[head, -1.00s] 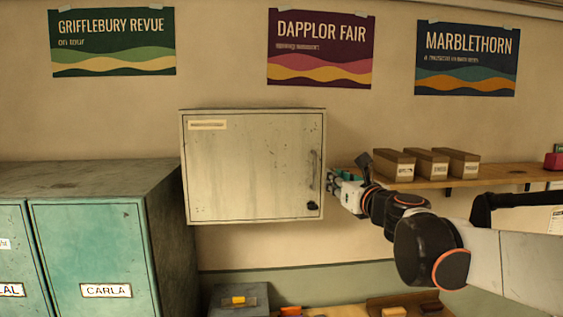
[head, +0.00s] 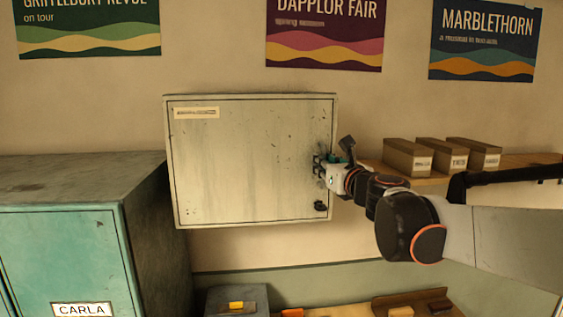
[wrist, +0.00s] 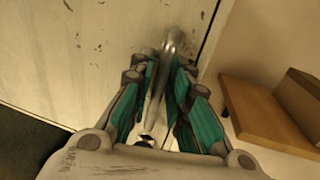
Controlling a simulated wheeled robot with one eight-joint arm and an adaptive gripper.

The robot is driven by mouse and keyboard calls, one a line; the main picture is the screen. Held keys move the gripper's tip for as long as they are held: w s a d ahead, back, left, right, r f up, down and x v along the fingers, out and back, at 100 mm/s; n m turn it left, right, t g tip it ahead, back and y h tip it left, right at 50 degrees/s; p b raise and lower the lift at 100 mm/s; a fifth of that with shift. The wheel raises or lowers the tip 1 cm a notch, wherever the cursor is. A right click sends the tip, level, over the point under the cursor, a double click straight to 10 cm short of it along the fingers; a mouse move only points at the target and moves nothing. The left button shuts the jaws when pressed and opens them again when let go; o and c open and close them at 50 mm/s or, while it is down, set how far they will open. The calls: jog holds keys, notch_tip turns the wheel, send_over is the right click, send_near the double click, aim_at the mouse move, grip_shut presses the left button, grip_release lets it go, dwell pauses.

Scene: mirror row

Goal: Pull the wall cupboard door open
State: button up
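The wall cupboard (head: 250,215) hangs on the wall, a grey-white scuffed metal box with a pale label at its upper left. Its door (head: 245,160) looks shut and flush with the frame. A dark knob or lock (head: 320,206) sits low on the door's right side. My gripper (head: 318,165) is at the right edge of the door and hides most of the handle in the head view. In the wrist view, the metal bar handle (wrist: 172,42) runs between my gripper's teal-padded fingers (wrist: 166,75). The fingers stand apart on both sides of it; firm contact does not show.
A wooden shelf (head: 525,160) with brown boxes (head: 408,158) is close right of my gripper; its end also shows in the wrist view (wrist: 250,110). Teal lockers (head: 70,250) stand at lower left. A bench with small items lies below the cupboard.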

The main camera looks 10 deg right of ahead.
jog(key=shift+s, duration=0.1)
grip_shut()
jog(key=shift+s, duration=0.1)
